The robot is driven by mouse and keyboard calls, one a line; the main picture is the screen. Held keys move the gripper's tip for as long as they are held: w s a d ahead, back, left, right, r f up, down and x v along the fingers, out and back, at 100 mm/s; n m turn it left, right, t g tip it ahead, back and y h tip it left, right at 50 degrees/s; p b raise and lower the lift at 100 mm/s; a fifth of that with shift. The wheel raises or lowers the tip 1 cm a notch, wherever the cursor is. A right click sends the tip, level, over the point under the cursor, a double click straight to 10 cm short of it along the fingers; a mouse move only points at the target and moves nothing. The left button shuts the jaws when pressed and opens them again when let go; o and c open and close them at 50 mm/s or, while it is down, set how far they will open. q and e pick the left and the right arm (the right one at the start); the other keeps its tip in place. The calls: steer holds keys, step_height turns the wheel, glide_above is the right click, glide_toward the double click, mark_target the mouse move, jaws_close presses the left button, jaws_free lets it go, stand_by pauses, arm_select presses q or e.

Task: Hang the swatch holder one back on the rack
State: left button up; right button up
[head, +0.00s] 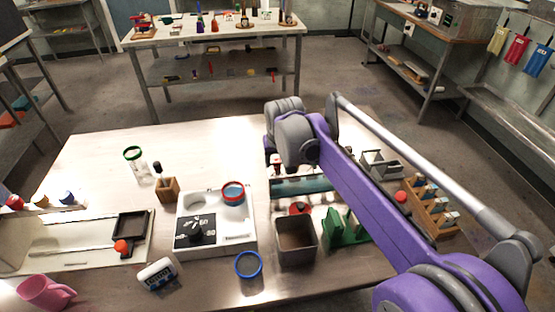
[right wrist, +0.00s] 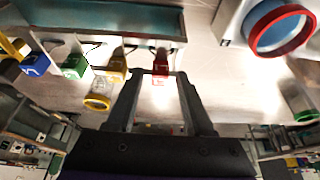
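A rack with a teal panel (right wrist: 100,18) fills the top left of the right wrist view. Its teal part also shows in the head view (head: 300,187), partly behind my right arm. Small coloured holders sit along its edge: blue (right wrist: 35,65), green (right wrist: 74,67), yellow (right wrist: 112,72) and red (right wrist: 158,66). Their markings are too small to read, so I cannot tell which is holder one. My right gripper (right wrist: 161,76) is open, with the red holder between or just beyond its fingertips; a gap shows on each side. My left gripper is not in view.
A white unit with a red-rimmed round vessel (head: 233,190) stands left of the rack. A grey open bin (head: 296,245), a green stand (head: 345,232) and a wooden crate (head: 432,213) stand nearby.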

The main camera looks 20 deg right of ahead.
steer(key=shift+o, duration=0.2)
steer(key=shift+r, duration=0.1)
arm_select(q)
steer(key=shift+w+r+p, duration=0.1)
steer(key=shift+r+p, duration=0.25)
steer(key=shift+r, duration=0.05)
arm_select(e)
steer(key=v, duration=1)
steer(key=shift+s+r, duration=0.2)
steer(key=shift+r, duration=0.1)
